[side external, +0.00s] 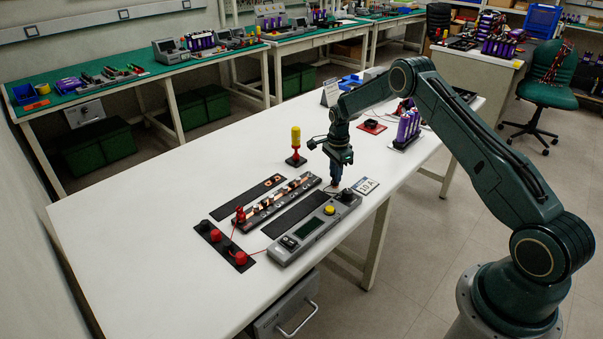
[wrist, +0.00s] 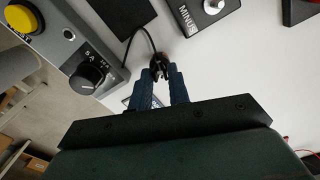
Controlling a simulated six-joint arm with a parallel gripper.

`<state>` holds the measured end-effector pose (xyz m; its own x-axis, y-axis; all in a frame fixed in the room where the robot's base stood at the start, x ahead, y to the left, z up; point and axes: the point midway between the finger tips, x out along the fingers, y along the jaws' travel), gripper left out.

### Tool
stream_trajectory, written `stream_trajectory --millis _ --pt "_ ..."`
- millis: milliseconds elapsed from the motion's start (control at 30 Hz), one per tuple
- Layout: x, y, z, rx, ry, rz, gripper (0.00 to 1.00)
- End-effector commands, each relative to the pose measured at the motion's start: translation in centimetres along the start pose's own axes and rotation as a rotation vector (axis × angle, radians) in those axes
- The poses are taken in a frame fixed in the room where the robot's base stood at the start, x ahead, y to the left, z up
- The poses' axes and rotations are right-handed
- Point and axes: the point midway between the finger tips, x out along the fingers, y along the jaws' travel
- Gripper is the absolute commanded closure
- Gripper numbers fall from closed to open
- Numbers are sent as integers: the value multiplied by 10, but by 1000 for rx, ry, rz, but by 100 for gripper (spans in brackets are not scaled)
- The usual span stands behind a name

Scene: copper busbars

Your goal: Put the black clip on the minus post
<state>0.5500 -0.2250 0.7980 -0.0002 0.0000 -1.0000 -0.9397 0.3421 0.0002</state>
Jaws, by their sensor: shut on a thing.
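My gripper (wrist: 160,78) is shut on the black clip (wrist: 159,66), which shows between the fingertips in the wrist view. A black lead curves from the clip to the grey meter (wrist: 62,50). The block labelled MINUS (wrist: 187,18) is at the top of the wrist view, above and right of the clip and apart from it. The silver minus post (wrist: 214,5) on it is partly cut off by the frame edge. In the side view my gripper (side external: 336,186) is low over the white table, beyond the meter's far end; the clip is too small to make out there.
The busbar rail (side external: 275,202) lies between two black mats (side external: 300,213). The meter has a yellow button (side external: 330,209) and black knob (side external: 345,196). A red clip (side external: 240,215) and red-knobbed plate (side external: 221,243) are at the near end. A yellow-handled tool (side external: 296,140) stands behind.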

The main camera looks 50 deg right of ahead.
Motion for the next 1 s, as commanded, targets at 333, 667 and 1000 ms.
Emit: stream_trajectory --millis 333,667,1000 --pt "-20 0 0 0 0 -2 99" --pt "-39 0 0 0 0 -1 99" --pt "-40 0 0 0 0 0 99"
